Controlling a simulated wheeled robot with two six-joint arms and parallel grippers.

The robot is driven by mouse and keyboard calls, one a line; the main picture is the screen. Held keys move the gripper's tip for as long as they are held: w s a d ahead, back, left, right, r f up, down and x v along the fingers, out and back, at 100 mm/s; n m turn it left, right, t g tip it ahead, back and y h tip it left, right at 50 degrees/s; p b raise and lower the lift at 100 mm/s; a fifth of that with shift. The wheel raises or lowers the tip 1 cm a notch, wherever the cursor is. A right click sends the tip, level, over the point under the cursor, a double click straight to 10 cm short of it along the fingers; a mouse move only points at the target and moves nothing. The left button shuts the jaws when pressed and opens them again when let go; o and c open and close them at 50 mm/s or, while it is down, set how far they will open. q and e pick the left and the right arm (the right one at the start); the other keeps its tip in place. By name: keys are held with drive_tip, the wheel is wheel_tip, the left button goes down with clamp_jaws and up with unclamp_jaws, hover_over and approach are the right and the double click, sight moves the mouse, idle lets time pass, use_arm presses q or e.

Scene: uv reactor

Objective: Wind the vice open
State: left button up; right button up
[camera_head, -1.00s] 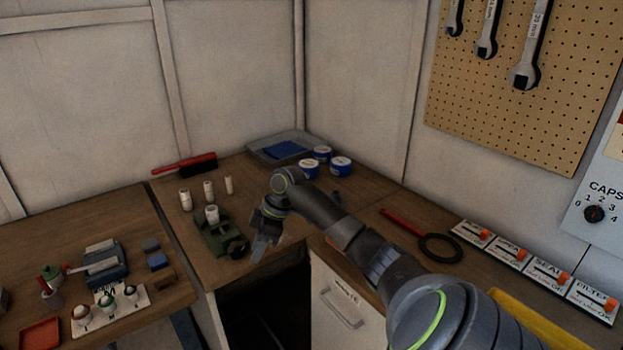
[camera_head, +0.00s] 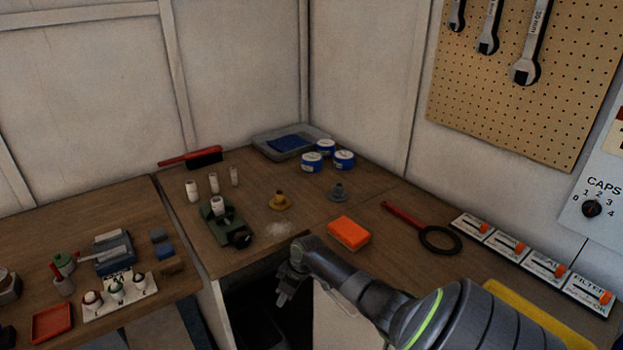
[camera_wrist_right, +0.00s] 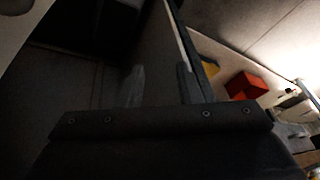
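The green vice (camera_head: 222,226) stands on the bench near its front edge, in the middle left of the head view. A white cylinder (camera_head: 217,204) stands upright at its jaws; I cannot tell how tightly it is held. A dark round part (camera_head: 240,239) is at the vice's front end. My right gripper (camera_head: 282,297) is in front of the bench edge, low and to the right of the vice, apart from it. In the right wrist view its two fingers (camera_wrist_right: 160,88) are spread with nothing between them. My left gripper is not in view.
An orange block (camera_head: 348,234), a brass-coloured piece (camera_head: 279,201) and a grey piece (camera_head: 338,192) sit right of the vice. Several white cylinders (camera_head: 192,190) stand behind. A dark opening (camera_head: 255,310) is below the bench edge.

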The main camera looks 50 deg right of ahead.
drive_tip(key=s+f+m+h, duration=0.2)
drive_tip(key=s+f, duration=0.7)
drive_tip(key=f, duration=0.4)
drive_tip(key=shift+s+m+g+p, duration=0.3)
drive_tip(key=shift+m, duration=0.1)
drive_tip(key=shift+f, duration=0.1)
